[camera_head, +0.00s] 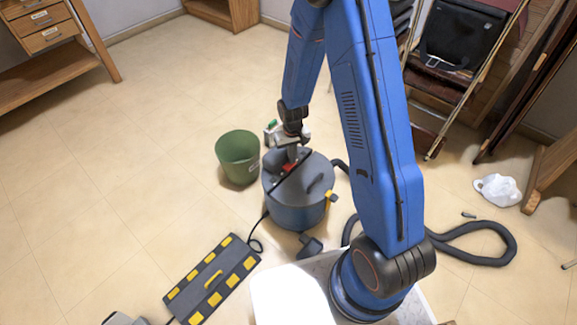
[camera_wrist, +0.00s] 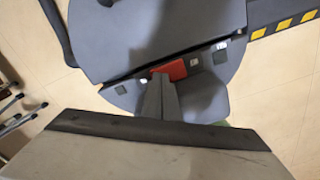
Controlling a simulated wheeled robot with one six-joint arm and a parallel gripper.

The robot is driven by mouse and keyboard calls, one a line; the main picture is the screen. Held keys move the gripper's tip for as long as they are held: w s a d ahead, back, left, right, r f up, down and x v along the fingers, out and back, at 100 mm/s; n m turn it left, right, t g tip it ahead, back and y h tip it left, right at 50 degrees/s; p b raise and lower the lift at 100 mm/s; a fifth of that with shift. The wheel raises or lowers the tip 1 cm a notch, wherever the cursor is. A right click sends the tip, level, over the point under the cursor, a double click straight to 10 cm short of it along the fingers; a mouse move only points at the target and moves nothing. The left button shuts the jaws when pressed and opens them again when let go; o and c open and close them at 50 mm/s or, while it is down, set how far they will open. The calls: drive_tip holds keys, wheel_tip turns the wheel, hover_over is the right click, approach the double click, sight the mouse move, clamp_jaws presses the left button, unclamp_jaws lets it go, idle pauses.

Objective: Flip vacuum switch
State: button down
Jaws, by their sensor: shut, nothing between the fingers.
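The vacuum (camera_head: 297,213) is a round grey canister on the floor, with a dark handle on its lid. Its red switch (camera_head: 289,168) sits on top, and it also shows in the wrist view as a red rocker (camera_wrist: 174,70) on a strip of the lid. My gripper (camera_head: 291,155) is over the lid, pointing down. In the wrist view my shut fingers (camera_wrist: 161,80) are empty, with their tips at the red switch's near left edge, partly covering it. I cannot tell whether they touch it or which way the switch is tipped.
A green bin (camera_head: 238,157) stands just left of the vacuum. A black and yellow cable ramp (camera_head: 212,278) lies at front left. A dark hose (camera_head: 480,231) curls on the floor at right, near a white crumpled bag (camera_head: 497,189). The floor at left is clear.

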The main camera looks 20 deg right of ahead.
wheel_tip(320, 180, up, 7)
idle(1.1)
idle(0.4)
